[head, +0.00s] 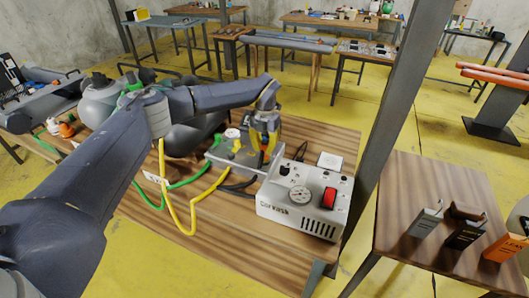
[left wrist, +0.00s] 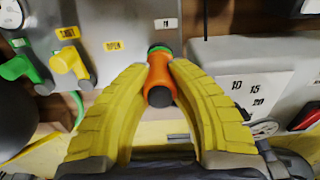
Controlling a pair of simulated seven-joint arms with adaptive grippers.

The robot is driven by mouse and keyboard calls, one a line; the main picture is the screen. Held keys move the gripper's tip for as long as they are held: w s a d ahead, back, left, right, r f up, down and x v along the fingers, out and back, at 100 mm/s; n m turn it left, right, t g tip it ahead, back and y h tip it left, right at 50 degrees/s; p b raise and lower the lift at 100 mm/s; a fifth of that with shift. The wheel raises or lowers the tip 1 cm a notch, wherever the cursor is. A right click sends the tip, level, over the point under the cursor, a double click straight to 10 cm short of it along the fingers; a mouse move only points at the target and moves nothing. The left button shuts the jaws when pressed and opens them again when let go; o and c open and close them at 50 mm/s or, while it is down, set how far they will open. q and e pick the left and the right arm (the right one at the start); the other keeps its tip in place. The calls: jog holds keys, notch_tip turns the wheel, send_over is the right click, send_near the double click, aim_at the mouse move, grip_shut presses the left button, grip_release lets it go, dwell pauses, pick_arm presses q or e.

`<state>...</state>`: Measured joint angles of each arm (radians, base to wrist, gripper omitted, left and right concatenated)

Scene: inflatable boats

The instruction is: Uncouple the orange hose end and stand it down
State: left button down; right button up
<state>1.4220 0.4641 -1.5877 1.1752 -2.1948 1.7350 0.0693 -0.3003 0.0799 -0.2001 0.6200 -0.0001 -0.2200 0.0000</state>
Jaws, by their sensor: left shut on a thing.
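The orange hose end (left wrist: 161,80) is a short orange cylinder with a green ring and a dark cap at its top and a dark lower end. It sits between the yellow fingers of my left gripper (left wrist: 158,70), which is shut on it. In the head view my left gripper (head: 264,145) is over the grey valve panel (head: 215,157), and its fingers mostly hide the hose end. The panel's face (left wrist: 120,35) lies right behind the hose end in the left wrist view. I cannot tell whether the hose end is still joined to it. My right gripper is not in view.
A yellow fitting (left wrist: 68,63) and a green fitting (left wrist: 20,68) stand left of the hose end. A yellow hose (head: 191,222) loops in front of the panel. A pump box (head: 268,212) with gauge and red switch stands close at right. A post (head: 395,105) rises beyond it.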

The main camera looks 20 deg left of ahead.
aim_at(265, 141)
pick_arm(q)
jog(key=shift+r, duration=0.75)
dwell(0.8)
jog(key=shift+r, duration=1.25)
